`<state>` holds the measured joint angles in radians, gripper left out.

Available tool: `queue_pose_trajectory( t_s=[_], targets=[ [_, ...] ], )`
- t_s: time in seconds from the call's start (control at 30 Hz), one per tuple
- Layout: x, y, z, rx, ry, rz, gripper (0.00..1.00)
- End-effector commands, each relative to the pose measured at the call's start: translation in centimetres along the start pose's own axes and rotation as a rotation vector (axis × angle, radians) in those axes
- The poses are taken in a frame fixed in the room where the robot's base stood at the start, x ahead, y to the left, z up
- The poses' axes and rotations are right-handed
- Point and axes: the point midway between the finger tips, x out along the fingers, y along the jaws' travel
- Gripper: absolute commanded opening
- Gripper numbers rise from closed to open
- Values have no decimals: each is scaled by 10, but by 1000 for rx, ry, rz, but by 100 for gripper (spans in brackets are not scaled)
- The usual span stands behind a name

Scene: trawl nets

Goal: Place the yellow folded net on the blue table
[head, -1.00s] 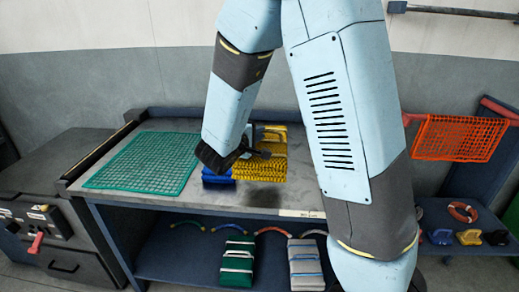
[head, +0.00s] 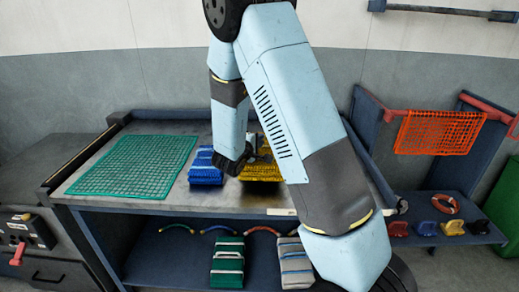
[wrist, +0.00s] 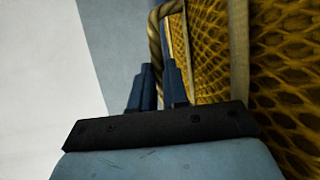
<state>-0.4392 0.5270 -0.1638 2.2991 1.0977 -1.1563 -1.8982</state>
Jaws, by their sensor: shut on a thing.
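The yellow folded net (head: 264,172) is at the workbench in the head view, partly hidden behind my arm. My gripper (head: 250,158) is at its upper left side. In the wrist view the jaws (wrist: 158,86) are shut on a tan rope loop (wrist: 155,38) of the yellow net, whose mesh (wrist: 288,62) fills the right side. A dark shadow lies on the worktop below the net, which looks held just above it. The table (head: 195,200) has a grey worktop and a dark blue frame.
A blue folded net (head: 205,168) sits left of the yellow one. A green net (head: 135,165) lies flat further left. Green (head: 228,262) and grey (head: 295,263) bundles are on the lower shelf. An orange net (head: 438,132) hangs at right above a low shelf.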

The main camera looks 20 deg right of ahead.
Motion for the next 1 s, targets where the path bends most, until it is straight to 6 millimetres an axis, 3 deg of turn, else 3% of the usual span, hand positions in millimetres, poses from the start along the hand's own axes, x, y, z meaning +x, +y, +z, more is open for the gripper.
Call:
queue_pose_trajectory(
  t_s=[0.17,0.43,0.73,0.77,1.0],
  targets=[
    [7,-5,0,1,-2,1,0],
    [12,-32,-2,-1,-1,1,0],
    [12,-34,-2,2,-1,2,0],
    [12,-35,-2,1,-1,0,15],
    [13,-35,-1,1,-2,0,38]
  ],
)
